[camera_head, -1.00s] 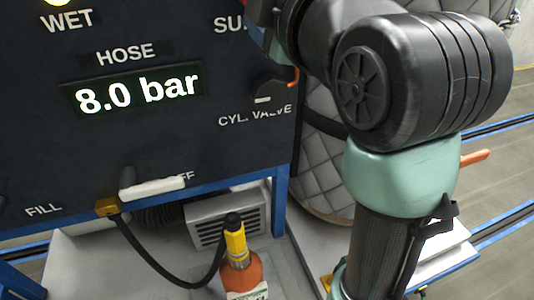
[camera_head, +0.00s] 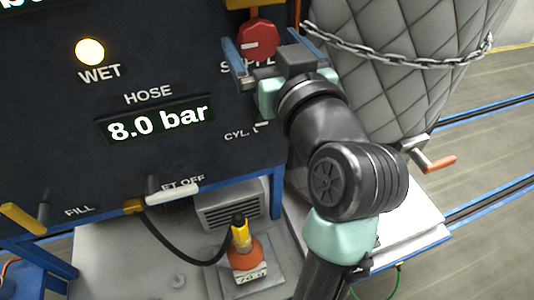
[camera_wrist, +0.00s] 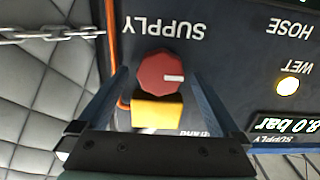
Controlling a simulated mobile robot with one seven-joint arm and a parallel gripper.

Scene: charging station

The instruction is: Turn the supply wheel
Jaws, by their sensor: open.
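The supply wheel (camera_head: 258,40) is a red, eight-sided knob on the dark panel, above the partly covered SUPPLY label. In the wrist view the wheel (camera_wrist: 160,72) lies between the tips of my blue fingers, with a gap on each side and a white mark on its right part. My gripper (camera_head: 267,34) is open and empty in front of the panel. Its fingers also show in the wrist view (camera_wrist: 160,76). I cannot tell how far the fingertips reach in depth around the wheel.
A yellow block (camera_wrist: 157,112) sits beside the wheel. The panel has a lit WET lamp (camera_head: 90,51) and a HOSE display (camera_head: 157,123) reading 8.0 bar. A chain (camera_head: 395,55) crosses the quilted grey tank (camera_head: 380,90) at right. An orange bottle (camera_head: 248,262) stands below.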

